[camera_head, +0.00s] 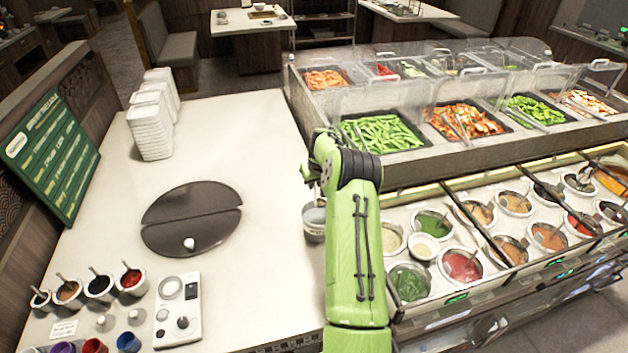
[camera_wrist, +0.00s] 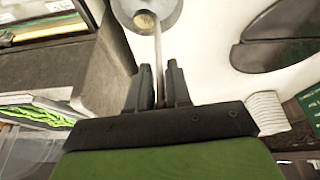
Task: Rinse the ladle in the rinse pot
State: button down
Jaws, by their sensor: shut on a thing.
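My gripper (camera_wrist: 158,78) is shut on the thin grey handle of the ladle (camera_wrist: 158,45) in the wrist view. The handle runs from between the fingers to the grey round rinse pot (camera_wrist: 172,12) at the top edge. A small round tan shape, seemingly the ladle's bowl, lies within the pot's outline; I cannot tell whether it touches the bottom. In the head view the pot (camera_head: 313,224) stands on the white counter's right edge, partly hidden by my green arm. The gripper's fingers and the ladle are hidden there.
Sauce wells (camera_head: 462,266) fill the counter at right, with food trays (camera_head: 380,132) behind. A dark round plate (camera_head: 192,217), stacked white bowls (camera_head: 150,130), small sauce cups (camera_head: 100,287) and a control panel (camera_head: 178,310) are left. The white counter between is clear.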

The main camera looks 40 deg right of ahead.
notch_tip(320, 180, down, 12)
jog(key=b, duration=0.9)
jog(key=shift+w, duration=0.25)
jog(key=shift+r, duration=0.1)
dwell(0.6)
notch_tip(320, 180, up, 10)
jog(key=p, duration=0.5)
jog(key=shift+r, duration=0.2)
dwell(0.4)
